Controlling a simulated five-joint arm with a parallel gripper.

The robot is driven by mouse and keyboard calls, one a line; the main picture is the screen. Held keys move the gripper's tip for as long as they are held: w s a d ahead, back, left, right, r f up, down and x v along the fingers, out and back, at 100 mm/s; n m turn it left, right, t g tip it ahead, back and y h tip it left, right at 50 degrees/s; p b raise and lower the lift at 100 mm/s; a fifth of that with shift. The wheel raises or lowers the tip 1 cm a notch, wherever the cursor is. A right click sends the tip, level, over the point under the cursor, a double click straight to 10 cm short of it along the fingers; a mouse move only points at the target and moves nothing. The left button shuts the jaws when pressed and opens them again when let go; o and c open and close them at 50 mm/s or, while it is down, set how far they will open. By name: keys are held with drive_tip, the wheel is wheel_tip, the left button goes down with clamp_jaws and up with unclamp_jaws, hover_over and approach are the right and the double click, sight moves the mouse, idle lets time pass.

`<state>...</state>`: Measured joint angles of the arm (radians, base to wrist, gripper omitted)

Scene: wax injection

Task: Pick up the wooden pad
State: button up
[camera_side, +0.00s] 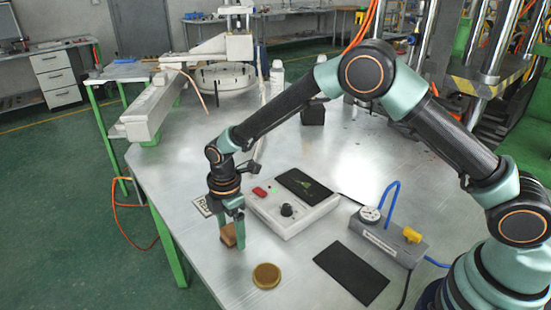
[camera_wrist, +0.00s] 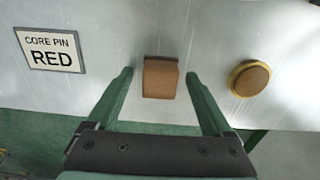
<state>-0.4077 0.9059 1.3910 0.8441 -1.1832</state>
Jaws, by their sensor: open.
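The wooden pad (camera_side: 228,234) is a small brown block on the metal table near its left edge. In the wrist view the wooden pad (camera_wrist: 160,78) lies between my two fingers, with a gap on each side. My gripper (camera_side: 235,235) points down at the pad, and one finger hides part of it in the side view. In the wrist view my gripper (camera_wrist: 160,75) is open, with its green fingers spread on either side of the pad.
A round brass-coloured disc (camera_side: 266,276) lies to the right of the pad. A "CORE PIN RED" label (camera_wrist: 50,50) is on the table. A control box (camera_side: 292,212) stands close to my gripper, and a black mat (camera_side: 350,273) and grey valve block (camera_side: 388,240) lie further right.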

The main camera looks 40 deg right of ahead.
sight(231, 229)
clamp_jaws()
wheel_tip(231, 229, up, 20)
idle(0.7)
drive_tip(key=c, duration=1.1)
unclamp_jaws()
clamp_jaws()
